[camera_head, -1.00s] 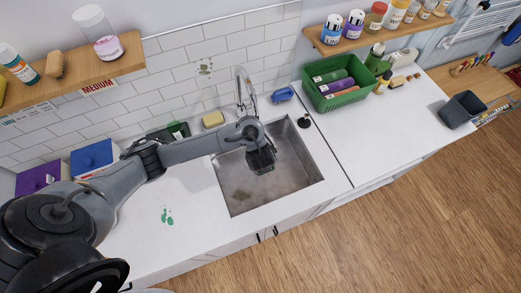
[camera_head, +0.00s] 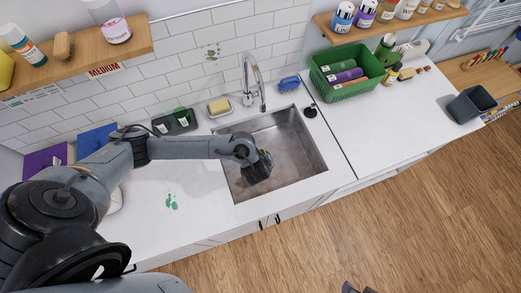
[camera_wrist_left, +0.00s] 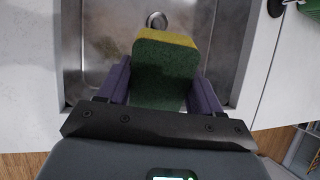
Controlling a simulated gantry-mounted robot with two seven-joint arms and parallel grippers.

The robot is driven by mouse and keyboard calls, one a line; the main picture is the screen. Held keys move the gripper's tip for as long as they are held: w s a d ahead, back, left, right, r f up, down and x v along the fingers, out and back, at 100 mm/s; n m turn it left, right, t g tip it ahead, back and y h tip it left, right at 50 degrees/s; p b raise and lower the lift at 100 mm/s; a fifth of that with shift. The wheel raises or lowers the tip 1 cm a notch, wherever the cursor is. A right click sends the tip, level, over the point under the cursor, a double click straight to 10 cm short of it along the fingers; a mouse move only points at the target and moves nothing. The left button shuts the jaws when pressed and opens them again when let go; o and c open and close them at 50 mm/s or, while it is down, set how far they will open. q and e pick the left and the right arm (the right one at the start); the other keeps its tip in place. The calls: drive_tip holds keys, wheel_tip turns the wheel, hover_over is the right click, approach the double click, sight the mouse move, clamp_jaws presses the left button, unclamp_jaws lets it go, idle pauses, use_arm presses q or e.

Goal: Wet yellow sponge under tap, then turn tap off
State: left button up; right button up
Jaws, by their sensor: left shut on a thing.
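My left gripper (camera_head: 260,167) is over the sink basin (camera_head: 302,150), toward its left front part. In the left wrist view, its purple fingers (camera_wrist_left: 160,90) are shut on a sponge (camera_wrist_left: 165,72) with a green face and a yellow layer along its far edge. In the head view the gripper mostly hides the sponge. The chrome tap (camera_head: 247,68) stands behind the sink, with its spout apart from the gripper. I make out no clear water stream. A dark tip at the bottom edge of the head view may be my right gripper (camera_head: 355,288); its jaws are unclear.
A yellow block on a dish (camera_head: 219,106) and a dark tray (camera_head: 175,121) lie left of the tap. A blue item (camera_head: 289,84) and a black stopper (camera_head: 310,111) are at the sink's right. A green basket (camera_head: 347,91) stands farther right. The right counter's front is clear.

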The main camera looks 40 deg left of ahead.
sight(262, 152)
use_arm(q)
drive_tip(key=shift+w+a+f+b, duration=0.3)
drive_tip(key=shift+w+a+b, duration=0.35)
drive_tip(key=shift+w, duration=0.25)
drive_tip(key=shift+w+a+f+b, duration=0.25)
drive_tip(key=shift+w+a+b, duration=0.4)
drive_tip(key=shift+w, duration=0.25)
drive_tip(key=w+a+f+b, duration=0.1)
drive_tip(key=w+a+b, duration=0.4)
drive_tip(key=w, duration=0.2)
drive_tip(key=shift+w+f+b, duration=0.3)
drive_tip(key=shift+w+b, duration=0.05)
drive_tip(key=shift+b, duration=0.05)
drive_tip(key=shift+d, duration=0.1)
drive_tip(key=shift+s+d+p, duration=0.7)
drive_tip(key=shift+s+p, duration=0.05)
drive_tip(key=shift+s, duration=0.35)
drive_tip(key=shift+s+d+p, duration=0.7)
drive_tip(key=shift+s+d, duration=0.05)
drive_tip(key=shift+s, duration=0.4)
drive_tip(key=shift+s+d+p, duration=0.7)
drive_tip(key=shift+s+p, duration=0.05)
drive_tip(key=shift+s, duration=0.35)
